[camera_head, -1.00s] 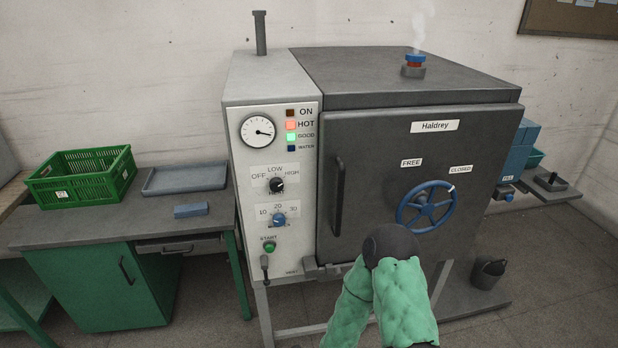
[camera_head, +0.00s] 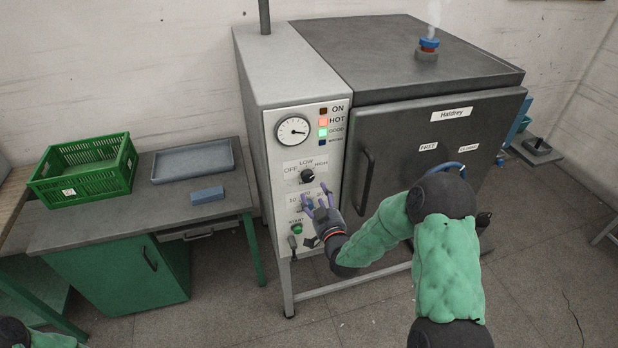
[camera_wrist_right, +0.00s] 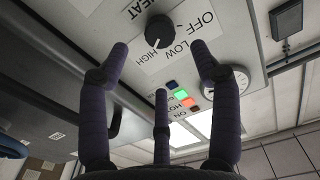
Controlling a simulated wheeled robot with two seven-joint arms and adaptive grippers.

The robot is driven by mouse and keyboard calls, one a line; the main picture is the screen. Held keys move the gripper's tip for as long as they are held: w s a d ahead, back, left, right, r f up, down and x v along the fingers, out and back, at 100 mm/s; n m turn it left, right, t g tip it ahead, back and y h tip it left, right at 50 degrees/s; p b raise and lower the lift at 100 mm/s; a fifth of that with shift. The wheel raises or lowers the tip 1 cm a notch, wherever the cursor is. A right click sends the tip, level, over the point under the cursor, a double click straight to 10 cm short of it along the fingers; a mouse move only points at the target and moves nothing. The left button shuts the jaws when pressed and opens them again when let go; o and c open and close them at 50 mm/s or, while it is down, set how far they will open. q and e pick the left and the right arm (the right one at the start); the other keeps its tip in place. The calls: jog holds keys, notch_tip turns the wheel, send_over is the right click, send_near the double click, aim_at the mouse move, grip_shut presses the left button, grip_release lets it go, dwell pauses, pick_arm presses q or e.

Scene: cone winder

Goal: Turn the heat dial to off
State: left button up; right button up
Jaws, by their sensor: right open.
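The heat dial (camera_head: 307,176) is a round black knob on the machine's white control panel, under the labels OFF, LOW and HIGH. In the right wrist view the dial (camera_wrist_right: 159,31) shows a white mark pointing between LOW and HIGH. My right gripper (camera_head: 315,192) is open and empty, just below the dial in the head view, covering part of the lower dial's label. In the wrist view its fingers (camera_wrist_right: 160,48) are spread to either side of the dial, apart from it. My left gripper is not in view; only part of my left arm shows at the bottom left.
A gauge (camera_head: 293,130) and indicator lights (camera_head: 323,121) sit above the dial; HOT and GOOD are lit. A green start button (camera_head: 297,228) and a lever (camera_head: 293,242) are below. The door handle (camera_head: 366,180) stands out close to the right. A side table (camera_head: 120,222) holds a green crate (camera_head: 84,171).

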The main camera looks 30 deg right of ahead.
aim_at(309, 179)
jog(key=x, duration=0.8)
jog(key=shift+w+p, duration=0.25)
jog(key=shift+p, duration=0.1)
jog(key=c, duration=1.2)
